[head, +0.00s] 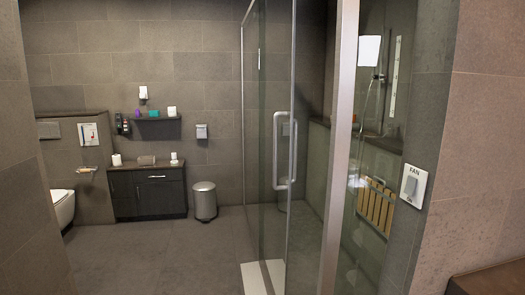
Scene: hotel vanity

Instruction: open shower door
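The glass shower door (266,190) stands upright right of the centre in the head view. A long vertical metal handle (292,150) is near its right edge. A wide metal post (338,150) stands to the right of the door, with dark space between the door's edge and the post. I cannot tell for sure whether the door is fully shut or ajar. Neither of my grippers shows in this view, so nothing is seen touching the handle.
The tiled floor (160,262) left of the door is clear. A bin (204,201), a dark cabinet (148,192) and a toilet (62,207) stand farther back. A white shower threshold (253,279) lies at the door's foot. A fan switch (413,186) is on the right wall.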

